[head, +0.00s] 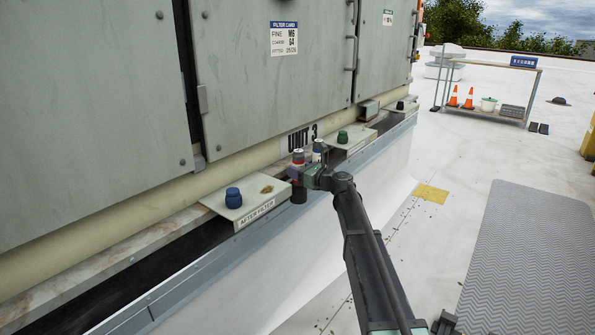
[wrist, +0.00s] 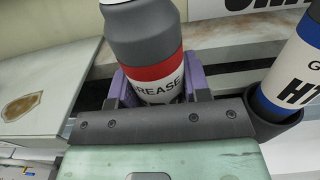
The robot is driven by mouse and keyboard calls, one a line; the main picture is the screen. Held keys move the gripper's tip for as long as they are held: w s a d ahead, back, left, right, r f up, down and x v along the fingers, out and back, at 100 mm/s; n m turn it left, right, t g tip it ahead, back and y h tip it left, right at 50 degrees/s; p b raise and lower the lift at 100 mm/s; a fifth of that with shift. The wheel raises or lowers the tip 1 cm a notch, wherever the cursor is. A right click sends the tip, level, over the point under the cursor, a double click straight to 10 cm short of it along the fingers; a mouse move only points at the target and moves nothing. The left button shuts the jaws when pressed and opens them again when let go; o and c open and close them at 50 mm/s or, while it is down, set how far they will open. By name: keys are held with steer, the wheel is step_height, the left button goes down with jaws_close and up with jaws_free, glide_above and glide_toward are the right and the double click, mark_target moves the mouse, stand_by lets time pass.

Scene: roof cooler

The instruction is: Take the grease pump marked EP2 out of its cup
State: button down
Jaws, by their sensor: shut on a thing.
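My gripper (wrist: 160,92), with purple fingers, is shut on a grey grease pump (wrist: 148,45) with a red band and a white label reading GREASE. The label's lower line is hidden, so I cannot read its mark. In the head view the red-banded pump (head: 298,156) stands upright in my gripper (head: 298,173). A dark cup (head: 299,193) shows right below; I cannot tell if the pump's foot is still inside it. To the right, a blue-banded pump (wrist: 296,72) marked HT sits in a black cup (wrist: 276,124).
A shelf marked AFTER FILTER (head: 228,208) with a blue cap (head: 233,198) is left of my gripper. Another shelf with a green cap (head: 342,137) is to the right. The UNIT 3 cabinet wall (head: 270,90) rises behind.

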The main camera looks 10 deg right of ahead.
mark_target(298, 150)
steer(key=shift+r, duration=0.2)
step_height(298, 150, up, 8)
steer(key=p, duration=0.8)
steer(key=shift+r, duration=0.1)
steer(key=shift+v, duration=2.45)
